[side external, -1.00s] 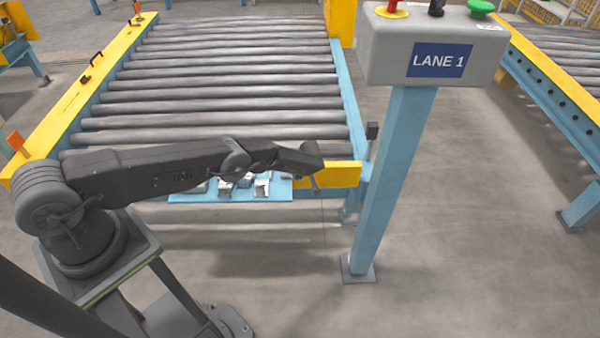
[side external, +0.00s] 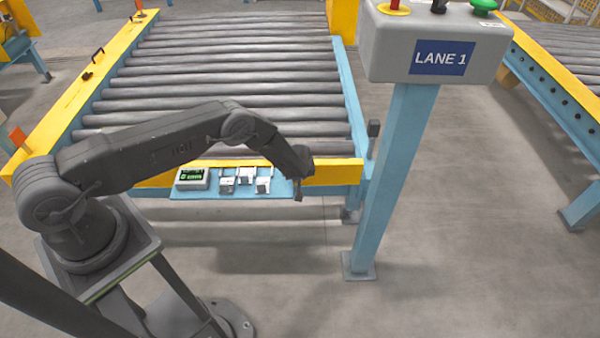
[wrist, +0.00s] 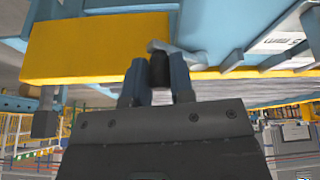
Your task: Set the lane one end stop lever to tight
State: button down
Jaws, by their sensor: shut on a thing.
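My gripper (side external: 298,194) points down at the front right end of the lane one conveyor, by the yellow end bar (side external: 335,173). In the wrist view, its two blue-grey fingers (wrist: 158,75) are shut on the dark round grip of the end stop lever (wrist: 158,68). A pale grey arm of the lever extends to the right along the yellow bar's edge. In the side view the lever is hidden by my gripper. I cannot tell from these views whether the lever stands at tight.
A blue shelf (side external: 209,197) just left of my gripper holds a device with a green display (side external: 192,179) and several small metal pieces (side external: 246,175). The LANE 1 control box (side external: 437,45) stands on a blue post (side external: 392,180) to the right. Rollers lie behind the bar.

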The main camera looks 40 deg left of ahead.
jog(key=shift+s+a+m+t+h, duration=0.1)
jog(key=shift+s+m+t+h, duration=0.3)
jog(key=shift+m, duration=0.5)
jog(key=shift+s+a+m+t+h, duration=0.1)
jog(key=shift+s+m+h, duration=0.1)
jog(key=shift+s+m, duration=0.55)
jog(key=shift+s+a+m+t+h, duration=0.1)
jog(key=shift+s+m+t+h, duration=0.15)
jog(key=shift+m, duration=0.8)
jog(key=shift+s+m, duration=0.2)
jog(key=shift+m, duration=0.2)
jog(key=c, duration=1)
grip_release()
jog(key=v, duration=1.4)
jog(key=shift+w+a, duration=0.1)
jog(key=shift+a, duration=0.1)
jog(key=shift+f, duration=0.1)
